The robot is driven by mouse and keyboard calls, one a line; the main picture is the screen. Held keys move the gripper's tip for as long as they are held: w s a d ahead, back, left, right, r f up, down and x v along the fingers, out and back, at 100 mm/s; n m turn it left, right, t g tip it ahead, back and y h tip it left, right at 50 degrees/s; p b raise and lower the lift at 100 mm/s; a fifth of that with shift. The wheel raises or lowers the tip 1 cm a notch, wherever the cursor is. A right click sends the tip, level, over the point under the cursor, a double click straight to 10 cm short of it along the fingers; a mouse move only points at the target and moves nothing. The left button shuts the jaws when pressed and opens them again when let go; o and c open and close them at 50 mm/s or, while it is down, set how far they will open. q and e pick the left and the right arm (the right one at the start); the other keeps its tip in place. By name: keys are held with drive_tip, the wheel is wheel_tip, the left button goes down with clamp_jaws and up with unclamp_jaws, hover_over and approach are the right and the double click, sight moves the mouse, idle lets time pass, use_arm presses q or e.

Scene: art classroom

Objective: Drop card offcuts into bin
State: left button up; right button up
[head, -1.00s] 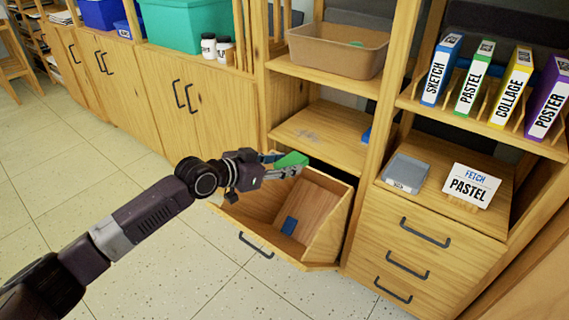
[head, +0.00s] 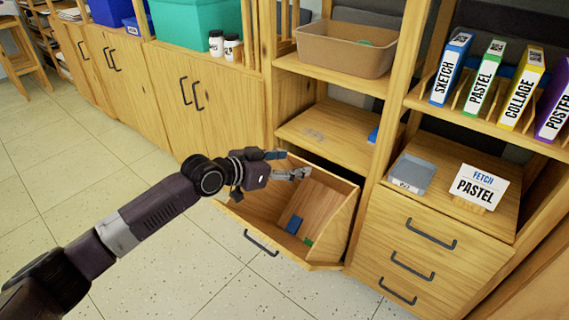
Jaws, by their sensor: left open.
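The bin is a wooden tilt-out compartment (head: 335,243) low in the shelving, tipped open with a black handle on its front. Inside it lie a blue card offcut (head: 294,224) and a small green offcut (head: 308,242), on the bin's floor. My left gripper (head: 293,163) is open and empty above the bin's back left part. A bit of blue (head: 373,135) shows at the right edge of the middle shelf, partly hidden by the upright. A bit of green (head: 364,43) shows in the brown tray (head: 345,52). My right gripper is not in view.
Upright labelled folders (head: 483,78) stand in a rack at the upper right. A grey lidded box (head: 411,172) and a "Fetch Pastel" sign (head: 478,187) stand on the drawer unit. The middle shelf (head: 325,134) is mostly clear, as is the tiled floor.

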use_arm(q)
drive_tip(key=v, duration=1.2)
drive_tip(key=shift+f, duration=0.1)
idle(0.4)
